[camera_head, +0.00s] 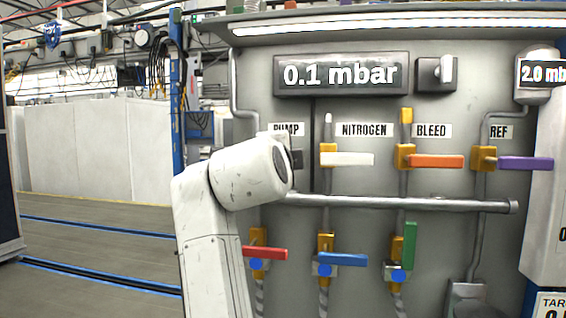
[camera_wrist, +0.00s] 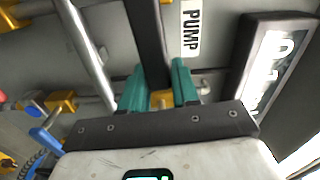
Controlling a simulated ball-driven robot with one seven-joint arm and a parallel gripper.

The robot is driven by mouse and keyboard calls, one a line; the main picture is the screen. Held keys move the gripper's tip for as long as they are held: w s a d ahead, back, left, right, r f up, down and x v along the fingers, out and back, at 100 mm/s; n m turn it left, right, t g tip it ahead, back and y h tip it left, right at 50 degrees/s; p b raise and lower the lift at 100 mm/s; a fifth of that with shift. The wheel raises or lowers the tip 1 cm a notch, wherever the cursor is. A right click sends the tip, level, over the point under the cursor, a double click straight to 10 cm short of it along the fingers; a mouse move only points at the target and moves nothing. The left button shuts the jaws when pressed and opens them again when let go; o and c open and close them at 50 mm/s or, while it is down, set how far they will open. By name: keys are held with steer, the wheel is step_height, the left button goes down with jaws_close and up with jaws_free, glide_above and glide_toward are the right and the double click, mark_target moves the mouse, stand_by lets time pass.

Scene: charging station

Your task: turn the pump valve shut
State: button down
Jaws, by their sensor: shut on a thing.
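The pump valve's black handle (camera_wrist: 148,38) runs between the two green fingers of my gripper (camera_wrist: 159,88) in the wrist view. The fingers are shut on it. The PUMP label (camera_wrist: 190,28) is beside the handle, and it also shows on the panel in the head view (camera_head: 287,129). In the head view my white arm covers the valve and my gripper. Only a short dark piece of the handle (camera_head: 297,158) shows to the right of the arm. The handle appears to lie level, pointing right. The valve body is mostly hidden.
The pressure display (camera_head: 340,74) reads 0.1 mbar. The white nitrogen handle (camera_head: 352,159) is just right of the pump handle, then the orange bleed (camera_head: 436,162) and purple reference (camera_head: 526,164) handles. Red (camera_head: 265,253), blue (camera_head: 343,259) and green (camera_head: 410,245) handles sit below the horizontal pipe (camera_head: 400,202).

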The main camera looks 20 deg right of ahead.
steer(key=shift+f+m+b, duration=0.35)
steer(key=shift+f+m, duration=0.05)
steer(key=shift+m, duration=0.1)
steer(key=c, duration=0.9)
jaws_free()
steer(key=v, duration=1)
steer(key=shift+s+a, duration=0.25)
steer(key=shift+s, duration=0.05)
steer(key=shift+f, duration=0.1)
